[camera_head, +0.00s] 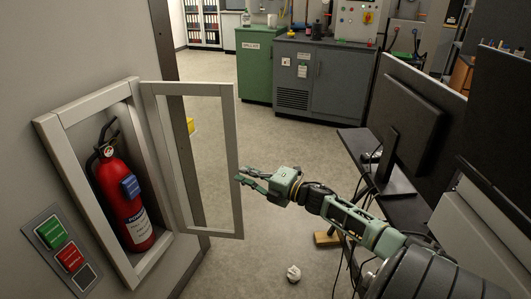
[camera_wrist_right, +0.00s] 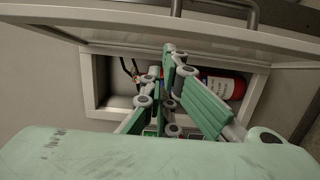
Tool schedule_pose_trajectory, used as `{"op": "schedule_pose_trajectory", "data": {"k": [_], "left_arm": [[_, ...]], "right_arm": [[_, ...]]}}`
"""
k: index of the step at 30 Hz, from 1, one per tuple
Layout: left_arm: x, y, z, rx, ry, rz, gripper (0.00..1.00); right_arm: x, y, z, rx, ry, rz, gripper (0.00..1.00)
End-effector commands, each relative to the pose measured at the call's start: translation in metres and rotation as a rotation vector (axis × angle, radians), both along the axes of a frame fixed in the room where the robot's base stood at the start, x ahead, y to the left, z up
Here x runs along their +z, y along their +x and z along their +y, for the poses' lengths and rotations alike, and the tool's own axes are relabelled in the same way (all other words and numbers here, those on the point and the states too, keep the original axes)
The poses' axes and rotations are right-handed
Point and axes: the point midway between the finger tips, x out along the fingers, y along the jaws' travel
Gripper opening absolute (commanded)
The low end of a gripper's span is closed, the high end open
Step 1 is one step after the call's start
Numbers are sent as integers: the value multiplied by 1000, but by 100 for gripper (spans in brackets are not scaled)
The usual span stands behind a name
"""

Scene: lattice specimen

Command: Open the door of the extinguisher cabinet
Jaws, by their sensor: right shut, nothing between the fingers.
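The extinguisher cabinet (camera_head: 78,145) is a pale framed box in the wall at the left of the head view. Its framed door (camera_head: 231,130) stands swung wide open, out from the wall, hinged on the cabinet's right side. A red fire extinguisher (camera_head: 123,196) stands inside, and part of it shows in the right wrist view (camera_wrist_right: 222,86). My right gripper (camera_head: 239,179) is shut and empty, its tips at the door's free edge; I cannot tell whether they touch it. In the right wrist view the door (camera_wrist_right: 120,22) and a bar handle (camera_wrist_right: 215,6) cross the top. My left gripper is not in view.
A desk with monitors (camera_head: 410,105) stands at the right. Crumpled paper (camera_head: 293,273) lies on the floor. Green (camera_head: 254,65) and grey cupboards (camera_head: 322,78) stand behind; the middle floor is clear.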

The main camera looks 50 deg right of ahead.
Motion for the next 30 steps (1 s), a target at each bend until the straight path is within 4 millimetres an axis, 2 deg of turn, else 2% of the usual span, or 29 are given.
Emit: {"op": "schedule_pose_trajectory", "data": {"k": [9,15,21,30], "left_arm": [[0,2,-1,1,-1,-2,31],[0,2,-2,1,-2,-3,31],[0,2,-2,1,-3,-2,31],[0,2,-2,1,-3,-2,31]], "right_arm": [[-1,-57,-14,0,1,3,0],[-1,-85,-21,0,0,2,0],[0,-97,-24,1,-1,1,0],[-4,-99,-26,-8,8,7,0]]}}
